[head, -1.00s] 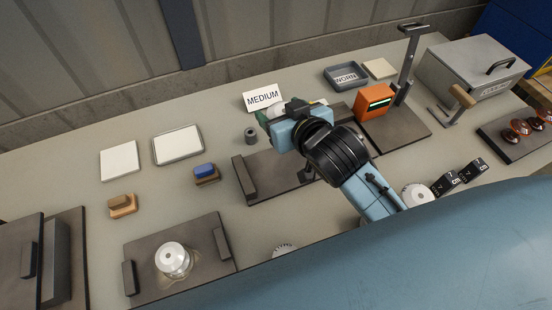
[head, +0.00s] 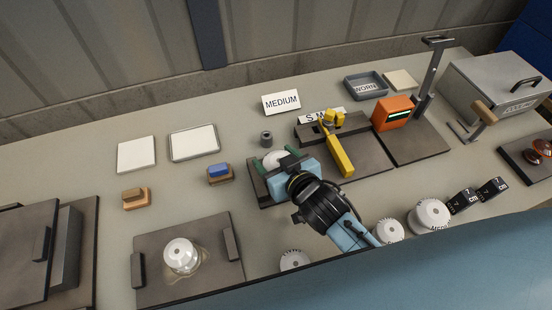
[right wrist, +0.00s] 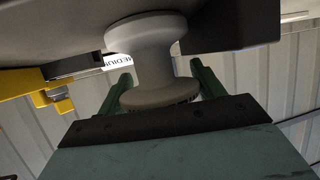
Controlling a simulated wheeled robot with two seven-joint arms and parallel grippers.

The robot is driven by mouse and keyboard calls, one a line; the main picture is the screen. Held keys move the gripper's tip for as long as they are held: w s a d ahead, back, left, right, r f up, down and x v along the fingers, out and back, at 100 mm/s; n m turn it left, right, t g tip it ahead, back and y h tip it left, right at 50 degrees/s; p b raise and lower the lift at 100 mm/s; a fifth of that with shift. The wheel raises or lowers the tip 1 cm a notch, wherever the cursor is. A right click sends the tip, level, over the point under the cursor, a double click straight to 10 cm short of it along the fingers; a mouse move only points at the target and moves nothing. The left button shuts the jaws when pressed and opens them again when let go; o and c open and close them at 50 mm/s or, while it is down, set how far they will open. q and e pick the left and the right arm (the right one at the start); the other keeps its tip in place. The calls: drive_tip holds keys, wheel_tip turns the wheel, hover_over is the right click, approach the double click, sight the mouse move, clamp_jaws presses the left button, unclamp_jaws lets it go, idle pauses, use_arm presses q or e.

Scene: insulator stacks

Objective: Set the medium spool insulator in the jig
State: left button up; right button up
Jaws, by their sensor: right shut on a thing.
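My right gripper (head: 276,161) is shut on a white spool insulator (head: 272,157), with its green fingers on either side. In the right wrist view the spool (right wrist: 152,60) shows a narrow waist and two wide flanges between the fingers (right wrist: 160,78). The jig (head: 366,164) is a dark plate with dark blocks and a yellow clamp (head: 341,155). The gripper and spool are over the left part of the jig. Dark blocks show on both sides of the spool in the wrist view. I cannot tell whether the spool touches the jig. My left gripper is not in view.
An orange device (head: 393,113) stands to the right. More white insulators (head: 430,214) stand along the front edge. Another insulator (head: 181,254) sits on a left plate.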

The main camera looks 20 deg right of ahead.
drive_tip(key=shift+r, duration=0.15)
drive_tip(key=o, duration=1.3)
drive_tip(key=shift+f, duration=0.2)
drive_tip(key=shift+c, duration=0.2)
drive_tip(key=shift+r, duration=0.1)
drive_tip(key=shift+s+r, duration=0.15)
drive_tip(key=v, duration=1.1)
drive_tip(key=shift+s+d+p, duration=0.15)
drive_tip(key=shift+s+p, duration=0.2)
drive_tip(key=shift+p, duration=0.1)
